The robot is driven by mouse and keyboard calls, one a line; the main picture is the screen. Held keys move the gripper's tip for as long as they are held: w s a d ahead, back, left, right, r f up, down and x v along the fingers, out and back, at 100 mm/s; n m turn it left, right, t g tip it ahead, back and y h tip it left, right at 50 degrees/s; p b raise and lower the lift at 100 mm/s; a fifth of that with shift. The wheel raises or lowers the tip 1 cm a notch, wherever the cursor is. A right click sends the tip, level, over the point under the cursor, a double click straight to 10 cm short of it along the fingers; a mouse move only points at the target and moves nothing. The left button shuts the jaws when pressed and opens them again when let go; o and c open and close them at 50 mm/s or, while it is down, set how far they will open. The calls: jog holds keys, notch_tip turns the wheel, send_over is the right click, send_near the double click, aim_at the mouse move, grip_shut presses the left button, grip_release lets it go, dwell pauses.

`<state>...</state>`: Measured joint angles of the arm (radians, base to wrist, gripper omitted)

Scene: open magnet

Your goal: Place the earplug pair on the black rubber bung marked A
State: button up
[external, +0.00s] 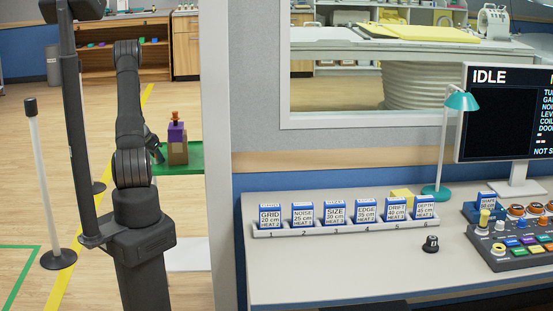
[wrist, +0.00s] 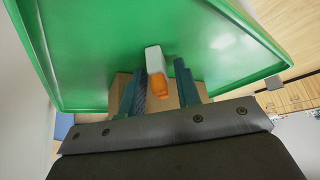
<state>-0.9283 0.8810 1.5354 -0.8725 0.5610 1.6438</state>
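My gripper (wrist: 160,80) points at a green tray (wrist: 90,50). Its two dark fingers stand apart, with a small pale block with an orange end (wrist: 157,75) between them and slim gaps at the sides; I see no firm grip. In the external view my gripper (external: 157,153) is at the left edge of the tray (external: 192,160), beside a brown box with a purple block (external: 177,136) and a small orange-brown piece on top. I cannot make out the earplug pair for certain. A small black stepped piece (external: 431,243) on the desk may be the bung; no letter is readable.
A wall edge (external: 216,150) stands between the tray and the desk (external: 330,280). The desk holds a rack of labelled cards (external: 335,228), a teal lamp (external: 440,150), a button console (external: 520,240) and a monitor (external: 510,110). A post (external: 40,180) stands left of my arm.

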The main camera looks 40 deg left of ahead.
jog(key=shift+r, duration=0.1)
jog(key=v, duration=1.1)
jog(key=shift+r, duration=0.25)
jog(key=shift+s+r, duration=0.25)
jog(key=c, duration=0.3)
